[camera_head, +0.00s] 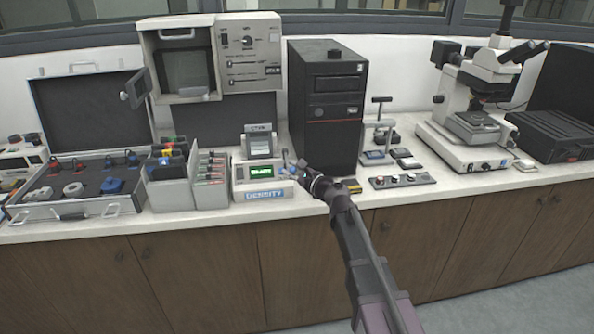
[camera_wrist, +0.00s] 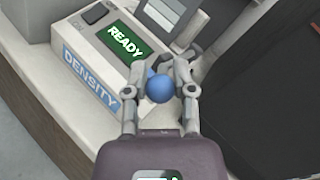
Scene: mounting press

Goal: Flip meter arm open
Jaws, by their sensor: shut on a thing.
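The density meter (camera_head: 240,191) stands on the counter with a green lit display and a blue DENSITY label. In the wrist view the meter (camera_wrist: 75,62) shows READY on its display. A grey framed part (camera_head: 259,143) rises at its back; its lower part also shows in the wrist view (camera_wrist: 160,14). A round blue knob (camera_wrist: 159,89) sits between my fingertips, at the meter's right side. My gripper (camera_wrist: 160,82) is shut on this blue knob. In the head view my gripper (camera_head: 303,174) is small at the meter's right edge. How the knob joins the meter arm is hidden.
A black computer tower (camera_head: 328,105) stands close to the right of my gripper. A grey rack (camera_head: 209,180) stands left of the meter. A control strip (camera_head: 402,181) and a microscope (camera_head: 470,125) are farther right. The counter's front edge is just below the meter.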

